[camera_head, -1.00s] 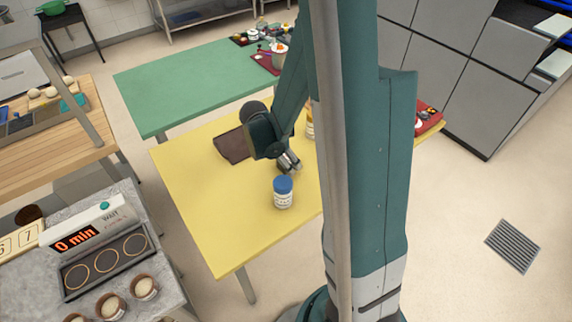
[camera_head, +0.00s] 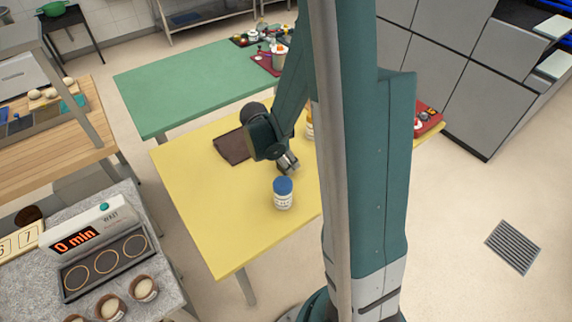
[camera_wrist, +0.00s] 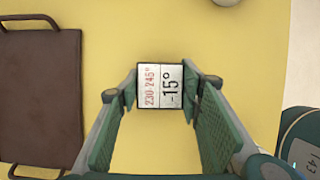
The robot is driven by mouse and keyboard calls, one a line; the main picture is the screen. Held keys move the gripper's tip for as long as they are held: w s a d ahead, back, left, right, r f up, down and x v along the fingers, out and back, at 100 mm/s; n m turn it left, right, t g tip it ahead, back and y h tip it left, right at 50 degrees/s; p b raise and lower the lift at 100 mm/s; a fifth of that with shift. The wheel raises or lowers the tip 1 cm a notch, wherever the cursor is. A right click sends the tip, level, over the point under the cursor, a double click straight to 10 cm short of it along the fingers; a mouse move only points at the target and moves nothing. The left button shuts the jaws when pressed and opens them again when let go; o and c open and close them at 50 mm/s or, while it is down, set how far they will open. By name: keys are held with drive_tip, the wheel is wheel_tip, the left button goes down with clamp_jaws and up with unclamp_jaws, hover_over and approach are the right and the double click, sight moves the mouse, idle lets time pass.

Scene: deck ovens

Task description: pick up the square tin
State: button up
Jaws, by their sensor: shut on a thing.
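The square tin (camera_wrist: 165,86) shows in the wrist view from above, with pale label panels reading "230-245°" in red and "-15°" in black. My gripper (camera_wrist: 163,94) has a finger on its left side and a finger on its right side, shut on it. In the head view my gripper (camera_head: 289,166) is low over the yellow table (camera_head: 215,205). The tin is hard to make out there among the fingers. I cannot tell whether it touches the table.
A jar with a blue lid (camera_head: 283,192) stands just in front of my gripper. A dark brown board with handles (camera_wrist: 38,90) lies to the left. Another jar (camera_head: 310,125) is partly hidden behind my arm. The table's left front part is clear.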

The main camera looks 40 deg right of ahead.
drive_tip(key=shift+r, duration=0.1)
drive_tip(key=shift+r+p, duration=0.95)
drive_tip(key=shift+r, duration=3.95)
